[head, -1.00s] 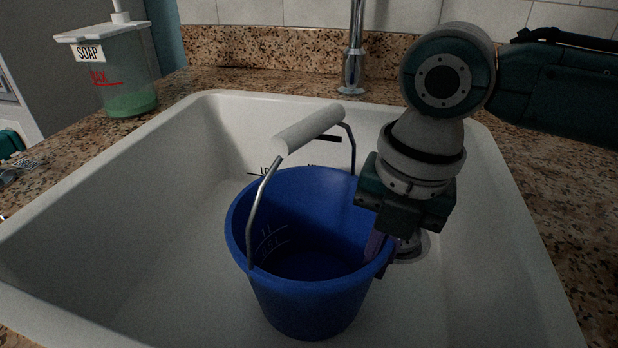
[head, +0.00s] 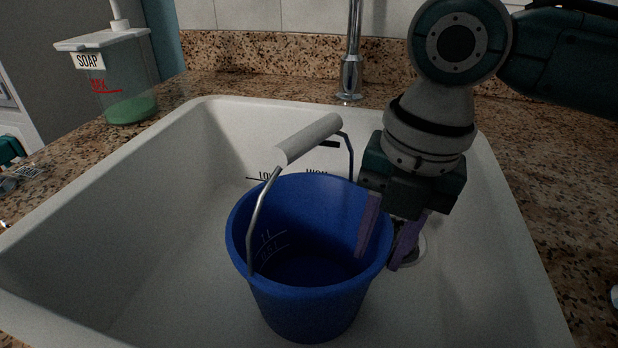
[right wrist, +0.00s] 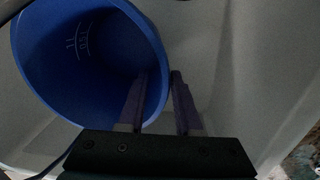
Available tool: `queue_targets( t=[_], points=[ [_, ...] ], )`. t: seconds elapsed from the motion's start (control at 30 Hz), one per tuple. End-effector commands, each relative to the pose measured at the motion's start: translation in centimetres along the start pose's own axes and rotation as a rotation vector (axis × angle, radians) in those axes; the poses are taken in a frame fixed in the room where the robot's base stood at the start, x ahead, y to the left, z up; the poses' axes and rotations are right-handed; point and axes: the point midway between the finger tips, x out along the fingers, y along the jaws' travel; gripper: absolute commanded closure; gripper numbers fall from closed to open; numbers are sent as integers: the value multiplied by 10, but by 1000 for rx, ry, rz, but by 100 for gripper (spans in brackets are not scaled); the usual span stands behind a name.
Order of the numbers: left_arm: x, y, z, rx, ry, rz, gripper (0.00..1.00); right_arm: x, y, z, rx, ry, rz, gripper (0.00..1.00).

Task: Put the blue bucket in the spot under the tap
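The blue bucket (head: 310,315) stands upright in the white sink, its handle with a pale grip (head: 308,139) raised. It also shows in the right wrist view (right wrist: 75,60). My right gripper (head: 381,262) is open astride the bucket's right rim: one purple finger is inside the bucket, the other outside, with a gap between them. The metal tap (head: 350,75) rises behind the sink's back edge; its upper part is out of view. My left gripper is not clearly in view.
The sink (head: 150,190) has walls around the bucket and free floor to its left. A drain (head: 415,248) lies right of the bucket, partly behind my fingers. A soap dispenser (head: 130,108) stands on the speckled counter (head: 230,85) at the back left.

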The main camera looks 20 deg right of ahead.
Motion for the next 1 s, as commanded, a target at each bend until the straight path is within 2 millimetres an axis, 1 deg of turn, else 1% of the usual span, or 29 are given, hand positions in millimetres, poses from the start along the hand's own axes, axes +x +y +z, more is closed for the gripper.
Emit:
queue_targets(
  t=[0.03, 0.2, 0.3, 0.4, 0.53, 0.87, 0.97, 1.0],
  points=[
    [-7, 0, -2, -1, 0, 1, 50, -16, 1, 1, 0, -4, 2, 67],
    [-15, 0, -5, -1, 1, 1, 50, -54, 1, 1, 0, -3, 3, 67],
    [-18, 0, -6, -1, 1, 1, 50, -71, 0, 1, 0, -2, 1, 67],
    [-20, 0, -7, 0, 1, 0, 50, -82, 1, 0, 1, -1, 1, 67],
    [-21, -1, -7, 1, 1, 0, 50, -89, 0, 0, 1, 0, 0, 67],
    [-22, -3, -7, 8, 0, -7, 50, -89, 1, -2, 6, 3, 2, 67],
    [-29, -4, -10, 10, 1, -8, 50, -88, 4, -14, 56, 12, 21, 67],
    [-35, -4, -12, 10, 3, -9, 50, -88, 7, -22, 98, 19, 36, 67]
  ],
)
